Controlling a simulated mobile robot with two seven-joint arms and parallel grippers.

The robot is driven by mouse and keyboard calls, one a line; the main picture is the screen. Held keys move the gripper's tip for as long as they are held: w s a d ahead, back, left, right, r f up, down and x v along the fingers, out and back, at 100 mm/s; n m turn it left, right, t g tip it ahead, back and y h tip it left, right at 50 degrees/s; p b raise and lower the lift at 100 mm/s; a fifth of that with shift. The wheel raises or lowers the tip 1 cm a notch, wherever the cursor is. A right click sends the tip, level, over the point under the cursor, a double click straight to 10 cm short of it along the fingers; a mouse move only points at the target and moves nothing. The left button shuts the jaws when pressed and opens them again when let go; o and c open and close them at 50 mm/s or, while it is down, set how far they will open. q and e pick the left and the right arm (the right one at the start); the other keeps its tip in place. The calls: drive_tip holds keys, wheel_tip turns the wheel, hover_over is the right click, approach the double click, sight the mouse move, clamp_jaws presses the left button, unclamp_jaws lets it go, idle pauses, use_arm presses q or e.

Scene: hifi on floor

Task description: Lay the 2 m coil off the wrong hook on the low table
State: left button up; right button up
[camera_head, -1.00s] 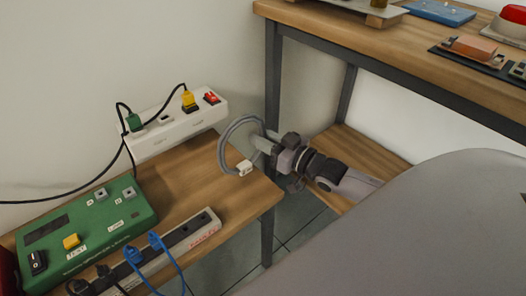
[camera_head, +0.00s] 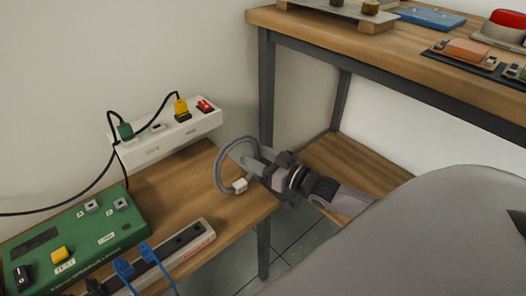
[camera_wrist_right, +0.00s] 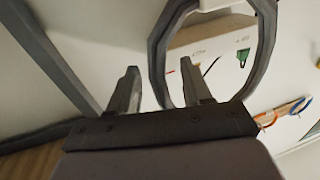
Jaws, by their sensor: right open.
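A grey cable coil (camera_head: 219,168) with a white connector (camera_head: 240,185) shows over the right part of the wooden low table (camera_head: 180,190). I cannot tell whether it touches the tabletop. My right gripper (camera_head: 250,163) is at the coil's right side. In the right wrist view my right gripper (camera_wrist_right: 160,82) has its two fingers apart. The coil (camera_wrist_right: 157,60) loops close by the fingertips, and one finger overlaps it; no grip on it shows. The hook and the coil's length label cannot be made out. My left gripper is out of view.
A green test box (camera_head: 75,240) and a power strip (camera_head: 170,262) with blue plugs occupy the table's left and front. A white socket box (camera_head: 170,140) with plugged cords is behind. A higher workbench (camera_head: 390,65) stands at right. Bare wood lies left of the coil.

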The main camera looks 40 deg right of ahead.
use_arm(q)
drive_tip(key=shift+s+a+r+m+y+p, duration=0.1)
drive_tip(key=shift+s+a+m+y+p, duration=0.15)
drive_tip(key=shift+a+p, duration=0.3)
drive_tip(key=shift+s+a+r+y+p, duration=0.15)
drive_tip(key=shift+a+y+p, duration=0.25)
drive_tip(key=shift+p, duration=0.2)
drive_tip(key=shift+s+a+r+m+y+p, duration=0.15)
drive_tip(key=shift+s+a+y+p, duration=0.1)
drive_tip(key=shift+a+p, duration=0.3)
use_arm(e)
drive_tip(key=v, duration=1.2)
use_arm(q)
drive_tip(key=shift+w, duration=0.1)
